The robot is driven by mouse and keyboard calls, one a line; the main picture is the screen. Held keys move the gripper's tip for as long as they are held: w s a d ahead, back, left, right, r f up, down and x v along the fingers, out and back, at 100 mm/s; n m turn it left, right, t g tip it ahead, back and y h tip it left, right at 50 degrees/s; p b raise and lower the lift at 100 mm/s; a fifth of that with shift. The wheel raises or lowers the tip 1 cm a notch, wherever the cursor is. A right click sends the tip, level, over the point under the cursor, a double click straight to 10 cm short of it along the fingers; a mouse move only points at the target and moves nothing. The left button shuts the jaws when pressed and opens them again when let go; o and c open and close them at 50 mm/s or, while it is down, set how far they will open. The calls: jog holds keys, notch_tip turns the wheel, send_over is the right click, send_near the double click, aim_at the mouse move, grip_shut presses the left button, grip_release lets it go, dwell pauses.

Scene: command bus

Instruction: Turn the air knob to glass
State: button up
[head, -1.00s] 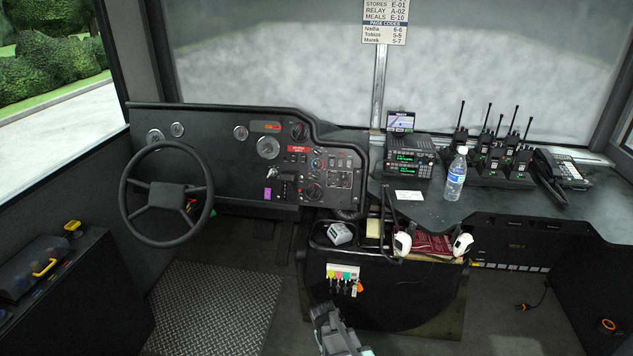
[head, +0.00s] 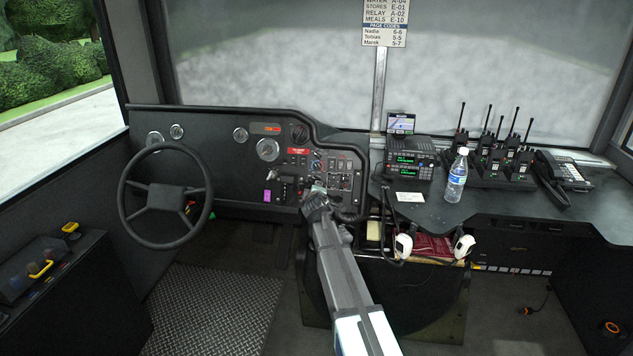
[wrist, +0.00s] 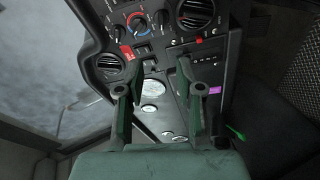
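The dashboard's control panel (head: 322,168) holds several small round knobs. In the wrist view, one knob with a red and blue ring (wrist: 137,21) and a smaller knob (wrist: 160,17) beside it sit near the top edge. I cannot read their labels or tell which is the air knob or where it points.
Round vents (wrist: 197,12) flank the knobs. A lever by the purple tag (wrist: 215,90) is close to the right finger. The steering wheel (head: 166,195) stands left of my arm. A water bottle (head: 456,175) and radio unit (head: 410,163) are on the right counter.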

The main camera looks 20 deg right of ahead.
aim_at(317, 179)
jog(key=p+x, duration=0.1)
jog(key=x, duration=1.6)
jog(key=shift+w+d+f+p, duration=0.1)
jog(key=shift+f+p, duration=0.1)
jog(key=shift+p, duration=0.2)
grip_shut()
